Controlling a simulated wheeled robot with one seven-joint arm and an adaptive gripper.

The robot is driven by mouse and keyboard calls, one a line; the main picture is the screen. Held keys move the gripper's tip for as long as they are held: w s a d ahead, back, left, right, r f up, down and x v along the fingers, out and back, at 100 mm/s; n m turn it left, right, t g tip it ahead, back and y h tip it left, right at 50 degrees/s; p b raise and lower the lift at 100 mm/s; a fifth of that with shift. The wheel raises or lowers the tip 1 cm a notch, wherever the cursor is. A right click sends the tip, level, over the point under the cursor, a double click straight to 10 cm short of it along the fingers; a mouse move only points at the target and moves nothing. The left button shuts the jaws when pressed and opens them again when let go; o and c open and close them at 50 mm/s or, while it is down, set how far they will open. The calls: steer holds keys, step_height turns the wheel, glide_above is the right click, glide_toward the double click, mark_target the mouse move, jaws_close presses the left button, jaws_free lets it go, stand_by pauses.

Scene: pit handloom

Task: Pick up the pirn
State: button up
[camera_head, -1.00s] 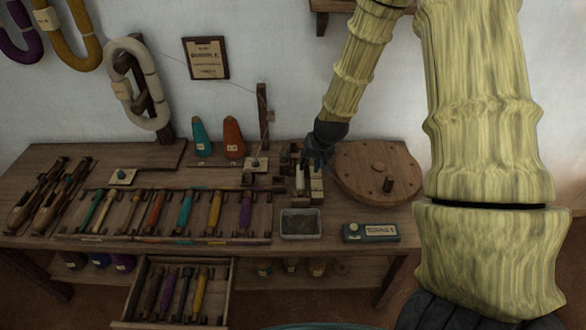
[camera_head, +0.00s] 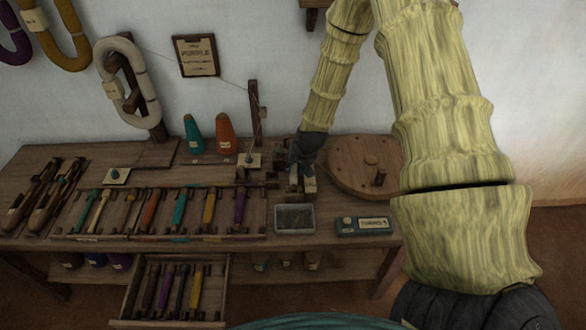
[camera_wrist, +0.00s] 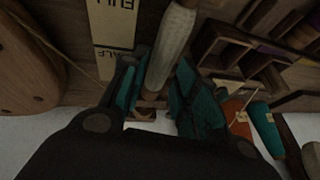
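The pirn (camera_wrist: 170,50) is a pale, thread-wound stick running down the middle of the wrist view. My gripper (camera_wrist: 157,88) has a teal finger on each side of it. The fingertips are very close to its sides; I cannot tell whether they press on it. In the head view my gripper (camera_head: 303,158) is low over the small winder block (camera_head: 308,186) beside the round wooden wheel (camera_head: 362,163). There the dark hand hides the pirn.
A tray (camera_head: 294,232) and the turns counter box (camera_head: 363,226) stand in front. The rack of coloured pirns (camera_head: 105,236) lies left. Teal (camera_head: 193,135) and orange (camera_head: 226,134) cones stand behind, near a thin post (camera_head: 254,110). An open drawer (camera_head: 212,312) juts out below.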

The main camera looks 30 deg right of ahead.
steer(key=shift+x, duration=1.25)
jaws_close()
